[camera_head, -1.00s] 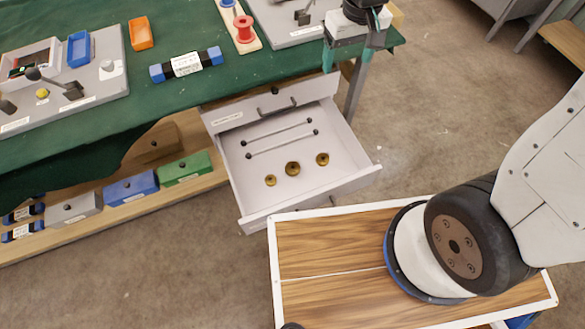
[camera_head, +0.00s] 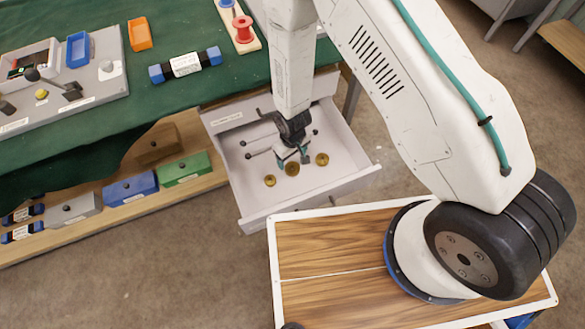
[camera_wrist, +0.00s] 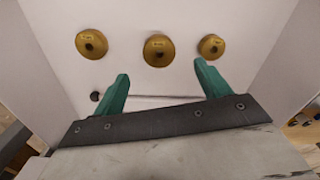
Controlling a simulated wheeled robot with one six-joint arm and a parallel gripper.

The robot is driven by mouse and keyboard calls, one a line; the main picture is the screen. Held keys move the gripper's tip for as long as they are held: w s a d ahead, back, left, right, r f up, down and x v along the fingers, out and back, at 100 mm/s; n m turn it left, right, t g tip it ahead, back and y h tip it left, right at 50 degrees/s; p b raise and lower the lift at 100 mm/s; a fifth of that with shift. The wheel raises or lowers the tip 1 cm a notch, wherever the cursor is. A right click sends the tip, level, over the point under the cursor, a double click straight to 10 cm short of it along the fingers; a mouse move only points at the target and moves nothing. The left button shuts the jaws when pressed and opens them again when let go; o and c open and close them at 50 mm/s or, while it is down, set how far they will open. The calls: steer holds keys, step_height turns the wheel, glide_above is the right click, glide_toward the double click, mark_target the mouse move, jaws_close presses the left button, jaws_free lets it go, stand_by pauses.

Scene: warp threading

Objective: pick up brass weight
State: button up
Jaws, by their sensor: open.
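Three brass weights lie in a row on the floor of the open white drawer (camera_head: 340,165). In the head view they are the left weight (camera_head: 270,181), the middle weight (camera_head: 292,169) and the right weight (camera_head: 322,159). The wrist view shows them as round brass discs (camera_wrist: 91,44), (camera_wrist: 158,50) and (camera_wrist: 211,46). My gripper (camera_head: 293,158) is over the drawer, close to the middle weight. Its teal fingers (camera_wrist: 160,84) are apart and empty, with the middle weight beyond the gap between them.
Two thin rods (camera_head: 260,152) lie behind the weights, partly hidden by my gripper. The drawer walls surround the space. The green-covered table (camera_head: 120,85) stands above the drawer. Blue (camera_head: 130,188) and green (camera_head: 184,168) boxes sit on the shelf at left.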

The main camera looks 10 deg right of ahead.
mark_target(292, 166)
step_height(292, 166, down, 7)
steer(key=shift+w+f, duration=0.1)
steer(key=shift+f, duration=0.05)
stand_by(0.4)
steer(key=c, duration=1.2)
